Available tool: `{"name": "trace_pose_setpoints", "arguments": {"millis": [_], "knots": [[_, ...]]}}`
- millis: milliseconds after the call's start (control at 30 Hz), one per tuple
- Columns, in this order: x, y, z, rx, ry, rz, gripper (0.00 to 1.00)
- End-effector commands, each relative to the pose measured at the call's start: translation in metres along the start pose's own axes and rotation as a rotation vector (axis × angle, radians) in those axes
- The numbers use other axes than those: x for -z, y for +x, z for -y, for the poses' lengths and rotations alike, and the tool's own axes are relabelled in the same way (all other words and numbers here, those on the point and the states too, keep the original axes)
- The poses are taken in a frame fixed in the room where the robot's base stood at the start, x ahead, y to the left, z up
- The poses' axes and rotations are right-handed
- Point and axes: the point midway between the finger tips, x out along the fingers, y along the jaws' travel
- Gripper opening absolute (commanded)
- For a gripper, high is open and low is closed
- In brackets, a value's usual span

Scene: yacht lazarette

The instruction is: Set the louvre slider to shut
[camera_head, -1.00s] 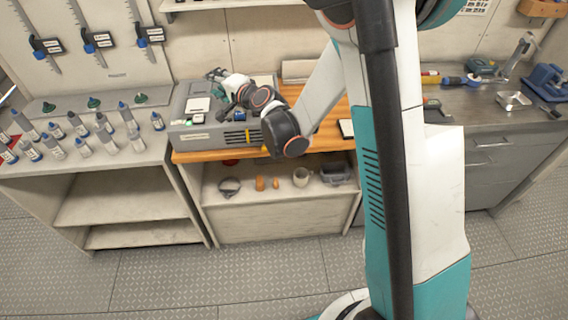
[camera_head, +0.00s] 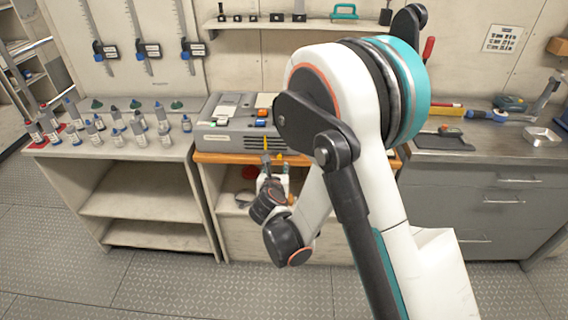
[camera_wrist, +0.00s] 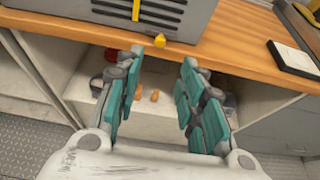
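A grey boxy unit (camera_head: 222,137) stands on the wooden bench top. Its front has dark louvre slots (camera_head: 256,143), which also show at the top of the wrist view (camera_wrist: 165,12). A yellow upright strip (camera_wrist: 136,9) crosses the slots, and a yellow knob (camera_wrist: 160,42) sits below at the unit's lower front edge; I take these for the louvre slider. My gripper (camera_wrist: 164,60) is open and empty, its teal-padded fingers apart, pointing at the bench front. The knob shows between the fingertips, apparently beyond them. In the head view my gripper (camera_head: 274,163) is just in front of the unit.
The wooden bench edge (camera_wrist: 215,55) runs below the unit. An open shelf (camera_wrist: 170,117) under it holds small orange items. A dark-framed pad (camera_wrist: 293,57) lies on the bench at right. Several bottles (camera_head: 118,124) stand on the left bench. The floor in front is clear.

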Motion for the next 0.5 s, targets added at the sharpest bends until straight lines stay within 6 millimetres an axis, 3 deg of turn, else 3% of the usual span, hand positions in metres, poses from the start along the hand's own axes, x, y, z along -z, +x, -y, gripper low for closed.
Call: {"name": "trace_pose_setpoints", "arguments": {"millis": [500], "knots": [[0.001, 0.098, 0.002, 0.002, -0.002, 0.002, 0.36]]}}
